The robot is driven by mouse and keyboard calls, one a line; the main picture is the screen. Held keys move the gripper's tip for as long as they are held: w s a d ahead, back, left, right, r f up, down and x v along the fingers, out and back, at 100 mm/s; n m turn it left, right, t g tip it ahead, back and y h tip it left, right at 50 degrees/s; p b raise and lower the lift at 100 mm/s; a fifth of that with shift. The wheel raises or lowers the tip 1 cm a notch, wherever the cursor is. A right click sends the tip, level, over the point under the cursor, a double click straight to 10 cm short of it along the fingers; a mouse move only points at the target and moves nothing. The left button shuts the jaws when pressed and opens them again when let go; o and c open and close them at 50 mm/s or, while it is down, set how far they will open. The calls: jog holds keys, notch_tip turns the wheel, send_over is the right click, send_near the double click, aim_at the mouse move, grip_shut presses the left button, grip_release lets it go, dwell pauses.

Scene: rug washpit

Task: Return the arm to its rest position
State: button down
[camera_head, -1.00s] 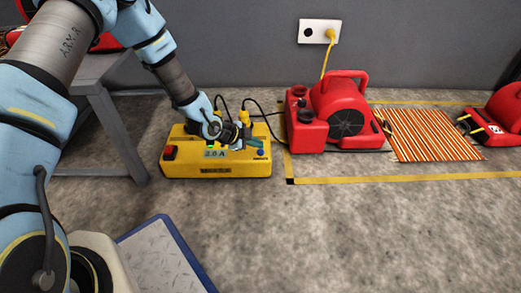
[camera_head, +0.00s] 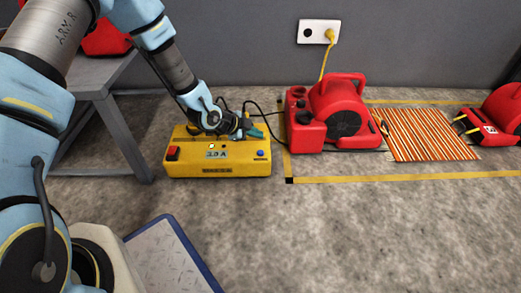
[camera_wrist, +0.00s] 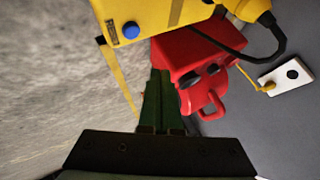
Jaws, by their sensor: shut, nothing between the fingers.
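My gripper (camera_head: 258,131) is shut and empty, just above the right end of the yellow box in the camera_head view. My arm reaches in from the upper left and slopes down to it. In the wrist view the green fingers (camera_wrist: 161,103) are together, with nothing between them. The yellow box (camera_head: 218,170) stands on the floor, with a red switch at its left, a display reading about 3.8 A and a blue button at its right. Its top edge is partly hidden by my gripper. The box also shows in the wrist view (camera_wrist: 155,14).
A red blower (camera_head: 345,112) stands right of the box, near a wall socket (camera_head: 312,31) with a yellow plug. An orange striped rug (camera_head: 430,135) and another red machine (camera_head: 497,130) lie farther right. A grey table (camera_head: 118,125) stands left.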

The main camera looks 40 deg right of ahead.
dwell(0.7)
jog(key=w+a+r+n+t+y+p, duration=0.1)
jog(key=w+a+r+n+y+p, duration=0.1)
jog(key=w+a+r+n, duration=0.45)
jog(key=w+a+r+n+t+y+p, duration=0.25)
jog(key=a+r, duration=0.45)
jog(key=a, duration=0.5)
jog(key=w+a+r+n+y+p, duration=0.1)
jog(key=w+a+r+n+y, duration=0.1)
jog(key=w+a+r+n, duration=0.45)
jog(key=s+a+r+n+y+p, duration=0.1)
jog(key=s+a+r+n+p, duration=0.1)
jog(key=s+a+r+n, duration=0.45)
jog(key=s+a+r+n+g+y+p, duration=0.1)
jog(key=a+r, duration=0.3)
jog(key=a, duration=0.5)
jog(key=s+a+r+n+y+p, duration=0.1)
jog(key=s+a+r+n+p, duration=0.15)
jog(key=s+a+r, duration=0.35)
notch_tip(320, 180, up, 36)
jog(key=w+a+n+p, duration=0.1)
jog(key=p, duration=3.6)
jog(key=shift+w+a+r, duration=0.2)
jog(key=shift+w+r, duration=0.05)
jog(key=shift+w, duration=0.05)
jog(key=shift+h, duration=0.25)
